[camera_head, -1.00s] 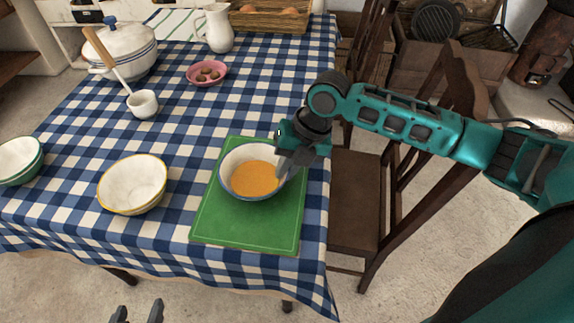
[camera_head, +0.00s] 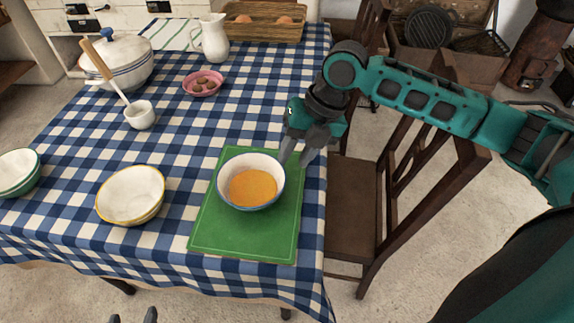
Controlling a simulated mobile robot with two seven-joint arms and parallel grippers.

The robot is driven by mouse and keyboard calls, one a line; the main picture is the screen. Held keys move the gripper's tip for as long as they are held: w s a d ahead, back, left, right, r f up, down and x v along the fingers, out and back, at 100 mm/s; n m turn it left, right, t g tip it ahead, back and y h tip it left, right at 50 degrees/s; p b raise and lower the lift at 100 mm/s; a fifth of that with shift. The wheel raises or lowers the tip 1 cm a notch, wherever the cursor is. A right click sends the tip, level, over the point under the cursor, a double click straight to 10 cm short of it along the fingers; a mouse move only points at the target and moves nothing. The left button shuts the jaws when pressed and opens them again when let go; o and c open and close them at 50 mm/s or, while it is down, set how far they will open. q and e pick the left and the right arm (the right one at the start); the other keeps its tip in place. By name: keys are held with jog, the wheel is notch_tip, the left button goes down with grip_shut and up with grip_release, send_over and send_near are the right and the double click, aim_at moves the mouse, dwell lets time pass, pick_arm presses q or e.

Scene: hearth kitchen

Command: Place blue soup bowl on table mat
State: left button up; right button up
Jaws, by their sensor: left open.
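The blue-rimmed soup bowl (camera_head: 251,206) holds orange soup and stands upright on the green table mat (camera_head: 230,242), towards its upper middle. My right gripper (camera_head: 297,160) is above and just right of the bowl's far right rim. Its two fingers are apart with nothing between them, and it appears clear of the bowl. My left gripper (camera_head: 134,319) shows only its fingertips at the bottom edge, apart and empty, in front of the table.
A yellow-rimmed bowl (camera_head: 131,196) and a green bowl (camera_head: 17,174) stand left of the mat. A wooden chair (camera_head: 351,205) stands at the table's right edge.

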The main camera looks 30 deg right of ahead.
jog(key=v, duration=0.4)
jog(key=shift+r, duration=0.3)
jog(key=shift+s+f, duration=0.1)
jog(key=shift+s, duration=0.05)
